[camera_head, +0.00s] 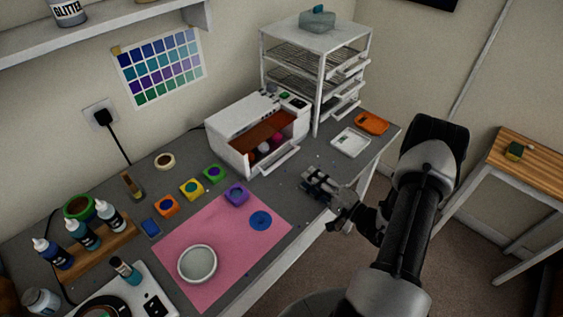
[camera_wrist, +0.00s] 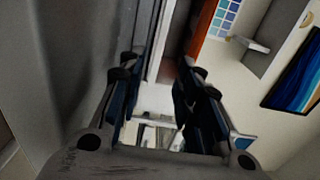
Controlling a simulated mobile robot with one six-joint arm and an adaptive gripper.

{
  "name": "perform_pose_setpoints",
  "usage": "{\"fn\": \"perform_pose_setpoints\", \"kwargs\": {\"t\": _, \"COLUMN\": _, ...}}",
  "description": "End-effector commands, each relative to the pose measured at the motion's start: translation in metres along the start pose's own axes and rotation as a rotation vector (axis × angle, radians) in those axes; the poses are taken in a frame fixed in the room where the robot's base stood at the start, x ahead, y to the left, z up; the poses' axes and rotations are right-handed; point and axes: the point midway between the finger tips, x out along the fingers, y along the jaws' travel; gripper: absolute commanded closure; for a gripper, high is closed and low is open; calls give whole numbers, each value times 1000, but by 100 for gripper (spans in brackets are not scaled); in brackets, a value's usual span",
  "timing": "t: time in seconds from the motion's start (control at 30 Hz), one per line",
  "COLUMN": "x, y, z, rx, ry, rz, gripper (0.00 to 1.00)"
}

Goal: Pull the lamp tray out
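The lamp is a white box (camera_head: 232,137) on the grey table, with an open front and a reddish-brown inside. Pink and white round pieces show within it. Its tray shows as a white front with a handle (camera_head: 279,161) low at the lamp's opening; how far in it sits is hard to tell. My gripper (camera_head: 314,180) is near the table's front edge, to the right of the handle and apart from it. In the wrist view my gripper (camera_wrist: 160,78) has its fingers spread with nothing held between them. White and reddish-brown surfaces show beyond the fingers, too partial to name surely.
A white drawer rack (camera_head: 318,45) stands behind and right of the lamp. A white dish (camera_head: 351,142) and an orange piece (camera_head: 372,123) lie to its right. Small coloured pots, including a purple one (camera_head: 236,194), and a pink mat (camera_head: 205,278) lie to its left.

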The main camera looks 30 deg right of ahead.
Motion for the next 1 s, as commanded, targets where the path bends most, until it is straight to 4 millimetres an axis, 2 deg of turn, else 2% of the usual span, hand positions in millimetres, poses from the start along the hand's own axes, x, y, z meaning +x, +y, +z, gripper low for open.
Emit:
{"fn": "perform_pose_setpoints", "kwargs": {"t": 0.03, "x": 13, "y": 1, "z": 2, "rx": -2, "ry": -7, "rz": -1, "gripper": 68}}
{"fn": "perform_pose_setpoints", "kwargs": {"t": 0.3, "x": 72, "y": 1, "z": 2, "rx": -2, "ry": -7, "rz": -1, "gripper": 68}}
{"fn": "perform_pose_setpoints", "kwargs": {"t": 0.5, "x": 108, "y": 0, "z": 2, "rx": 0, "ry": -5, "rz": -1, "gripper": 68}}
{"fn": "perform_pose_setpoints", "kwargs": {"t": 0.7, "x": 125, "y": 0, "z": 1, "rx": 1, "ry": -2, "rz": 0, "gripper": 68}}
{"fn": "perform_pose_setpoints", "kwargs": {"t": 1.0, "x": 128, "y": 0, "z": 1, "rx": 2, "ry": -2, "rz": 0, "gripper": 68}}
